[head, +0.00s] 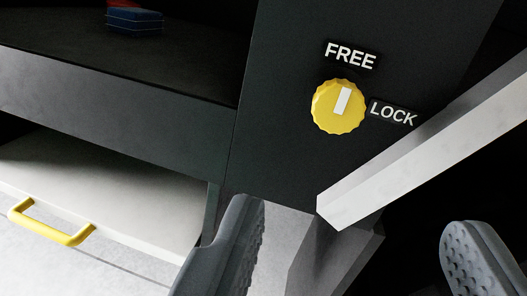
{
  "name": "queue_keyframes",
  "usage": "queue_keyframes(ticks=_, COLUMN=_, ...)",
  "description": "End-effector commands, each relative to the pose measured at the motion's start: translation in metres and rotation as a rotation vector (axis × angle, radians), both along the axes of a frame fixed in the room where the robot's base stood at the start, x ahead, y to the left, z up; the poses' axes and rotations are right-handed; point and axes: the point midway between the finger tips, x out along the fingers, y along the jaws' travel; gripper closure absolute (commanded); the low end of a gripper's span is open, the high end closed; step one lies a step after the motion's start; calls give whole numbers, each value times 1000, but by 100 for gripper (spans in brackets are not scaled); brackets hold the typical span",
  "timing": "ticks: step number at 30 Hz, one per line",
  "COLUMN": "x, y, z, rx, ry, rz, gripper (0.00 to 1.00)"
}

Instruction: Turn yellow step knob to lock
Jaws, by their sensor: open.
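The yellow step knob (325,111) is on a dark panel in the upper right of the head view. It is round with a ridged edge, and its white marker bar points up, slightly right, toward the FREE label (350,56). The LOCK label (393,113) is to the right of the knob. My gripper (357,245) is open and empty at the bottom of the view. Its two grey fingers are wide apart, below the knob and apart from it in the picture.
A pale bar (430,145) slants across the right side, just below the LOCK label. A light step or drawer with a yellow handle (52,222) is at lower left. A blue block (135,23) lies on a dark shelf at upper left. The panel around the knob is clear.

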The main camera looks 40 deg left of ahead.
Motion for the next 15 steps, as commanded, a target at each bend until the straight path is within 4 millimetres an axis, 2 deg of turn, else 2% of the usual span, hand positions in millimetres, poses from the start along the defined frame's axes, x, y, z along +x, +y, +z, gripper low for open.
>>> queue_keyframes(ticks=15, x=49, y=33, z=-1, rx=1, ry=-2, rz=-1, gripper=43)
